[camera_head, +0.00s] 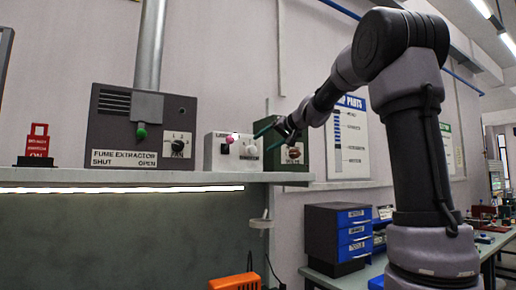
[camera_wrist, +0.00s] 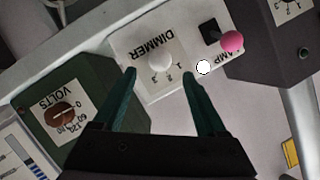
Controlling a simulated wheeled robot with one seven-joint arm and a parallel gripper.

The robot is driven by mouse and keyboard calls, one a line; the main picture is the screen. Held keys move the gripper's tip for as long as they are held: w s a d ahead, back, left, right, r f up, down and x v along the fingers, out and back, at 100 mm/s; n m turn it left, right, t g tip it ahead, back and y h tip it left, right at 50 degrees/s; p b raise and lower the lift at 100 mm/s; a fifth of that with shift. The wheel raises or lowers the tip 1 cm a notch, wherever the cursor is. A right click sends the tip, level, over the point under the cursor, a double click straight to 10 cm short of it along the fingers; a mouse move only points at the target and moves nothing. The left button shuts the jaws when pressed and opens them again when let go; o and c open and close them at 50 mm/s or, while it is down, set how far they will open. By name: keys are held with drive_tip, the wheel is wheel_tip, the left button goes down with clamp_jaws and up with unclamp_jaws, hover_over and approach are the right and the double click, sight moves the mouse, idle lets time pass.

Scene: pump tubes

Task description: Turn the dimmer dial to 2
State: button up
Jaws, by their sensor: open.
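The dimmer dial (camera_wrist: 160,64) is a pale round knob on a white plate marked DIMMER, with small numbers around it. It shows upside down in the wrist view, and which number it points to is too small to tell. In the head view the dial (camera_head: 249,150) sits on the right part of a white box (camera_head: 212,151) on the shelf. My gripper (camera_wrist: 159,73) is open and empty, its two teal fingers on either side of the dial in the wrist view. In the head view my gripper (camera_head: 266,140) is close in front of the box. I cannot tell whether the fingers touch the dial.
A pink-tipped lamp switch (camera_wrist: 231,41) is beside the dial. A green VOLTS box (camera_wrist: 66,117) with a brown knob stands on the other side. The grey fume extractor box (camera_head: 140,130) and a red tag (camera_head: 38,140) are further left on the shelf (camera_head: 100,178).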

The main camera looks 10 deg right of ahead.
drive_tip(key=shift+v, duration=2.15)
drive_tip(key=s+f+m+g+h, duration=0.1)
drive_tip(key=s+f+g+h, duration=0.1)
drive_tip(key=s+f, duration=1)
drive_tip(key=s+f+m+g+h, duration=0.2)
drive_tip(key=s+f+g+h, duration=0.1)
drive_tip(key=s+f, duration=1)
drive_tip(key=s, duration=0.6)
drive_tip(key=shift+s, duration=0.35)
drive_tip(key=shift+w+r, duration=0.1)
drive_tip(key=shift+r, duration=0.1)
